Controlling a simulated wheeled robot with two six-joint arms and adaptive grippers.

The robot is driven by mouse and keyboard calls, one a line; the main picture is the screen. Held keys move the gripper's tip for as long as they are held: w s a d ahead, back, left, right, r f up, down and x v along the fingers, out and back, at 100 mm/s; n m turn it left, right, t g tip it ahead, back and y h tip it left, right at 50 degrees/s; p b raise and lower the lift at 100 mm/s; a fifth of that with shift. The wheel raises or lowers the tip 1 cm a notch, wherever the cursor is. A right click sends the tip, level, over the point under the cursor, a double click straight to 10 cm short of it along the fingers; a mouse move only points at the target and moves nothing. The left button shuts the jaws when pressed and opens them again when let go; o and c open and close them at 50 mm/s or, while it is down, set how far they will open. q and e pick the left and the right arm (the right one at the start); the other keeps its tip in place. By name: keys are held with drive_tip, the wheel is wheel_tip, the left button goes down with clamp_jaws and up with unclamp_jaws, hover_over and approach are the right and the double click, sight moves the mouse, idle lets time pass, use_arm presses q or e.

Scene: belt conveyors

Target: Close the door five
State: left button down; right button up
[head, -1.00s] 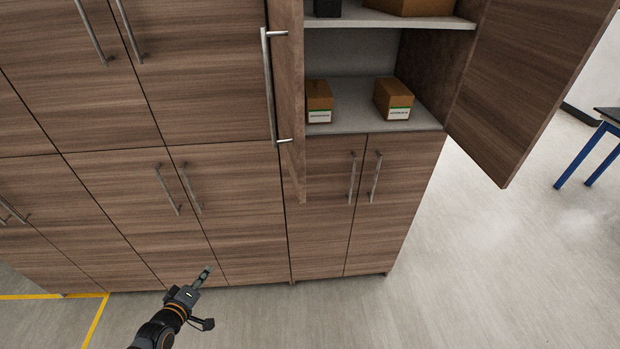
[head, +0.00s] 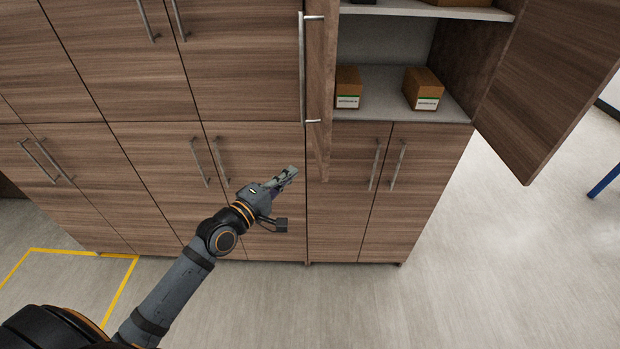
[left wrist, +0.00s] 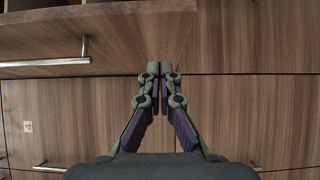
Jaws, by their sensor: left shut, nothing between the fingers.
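The wood-grain cabinet has two open upper doors; I see no number marking door five. The left open door (head: 321,80) stands out nearly edge-on, with a long metal handle (head: 302,70) on its left side. The right open door (head: 550,85) is swung out to the right. My left gripper (head: 291,173) is shut and empty, in front of the lower doors, just left of and below the left open door's bottom corner. In the left wrist view the closed fingers (left wrist: 160,72) point at wood panels. I cannot tell whether they touch. My right gripper is out of view.
The open compartment's shelf (head: 385,108) holds two brown boxes, one (head: 348,87) left and one (head: 423,88) right. Closed lower doors (head: 425,190) have bar handles. The floor (head: 480,270) in front is clear. Yellow tape (head: 120,290) marks the floor at left. A blue table leg (head: 605,180) stands far right.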

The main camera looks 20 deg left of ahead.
sight(320, 160)
use_arm(q)
drive_tip(key=shift+w+d+p, duration=0.4)
drive_tip(key=shift+w+d, duration=1.6)
drive_tip(key=shift+d, duration=0.25)
drive_tip(key=shift+w+a, duration=0.1)
